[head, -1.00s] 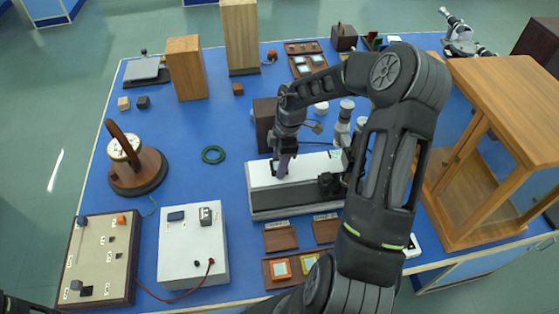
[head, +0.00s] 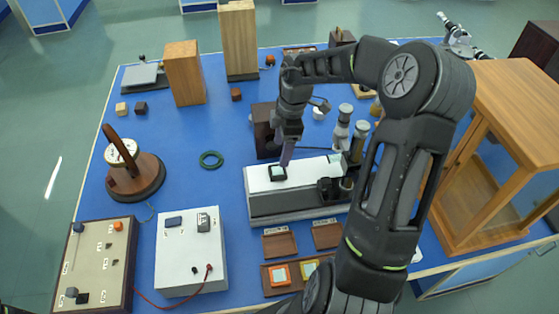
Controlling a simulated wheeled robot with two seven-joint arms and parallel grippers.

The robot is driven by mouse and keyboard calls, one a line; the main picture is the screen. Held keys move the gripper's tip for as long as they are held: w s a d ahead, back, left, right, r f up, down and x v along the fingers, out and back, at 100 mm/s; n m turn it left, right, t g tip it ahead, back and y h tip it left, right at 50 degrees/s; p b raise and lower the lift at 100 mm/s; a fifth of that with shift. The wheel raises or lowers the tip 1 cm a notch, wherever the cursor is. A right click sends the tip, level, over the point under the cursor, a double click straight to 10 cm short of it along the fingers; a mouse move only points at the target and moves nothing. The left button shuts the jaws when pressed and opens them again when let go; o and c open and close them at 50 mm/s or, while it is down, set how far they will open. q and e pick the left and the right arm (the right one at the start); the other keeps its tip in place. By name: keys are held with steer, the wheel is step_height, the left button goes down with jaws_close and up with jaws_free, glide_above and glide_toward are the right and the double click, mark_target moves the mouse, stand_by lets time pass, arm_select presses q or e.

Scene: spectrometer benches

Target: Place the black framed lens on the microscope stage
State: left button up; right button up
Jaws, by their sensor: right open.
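The black framed lens (head: 277,173), a small dark square with a pale green centre, lies flat on the white top of a long bench instrument (head: 252,181), near its left part. I take this white top to be the microscope stage. My right gripper (head: 286,158) points down just above and behind the lens, to its upper right. It is open, and a small gap seems to separate it from the lens. My left gripper is not in view.
Brass-and-white tubes (head: 342,130) and a dark fitting (head: 329,189) stand at the instrument's right. A green ring (head: 211,160) lies to the left. A wooden glass-sided case (head: 500,110) fills the right. Slide trays (head: 279,243) lie in front.

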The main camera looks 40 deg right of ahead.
steer(key=r, duration=0.4)
steer(key=shift+s+d, duration=0.15)
steer(key=shift+d, duration=0.1)
stand_by(0.4)
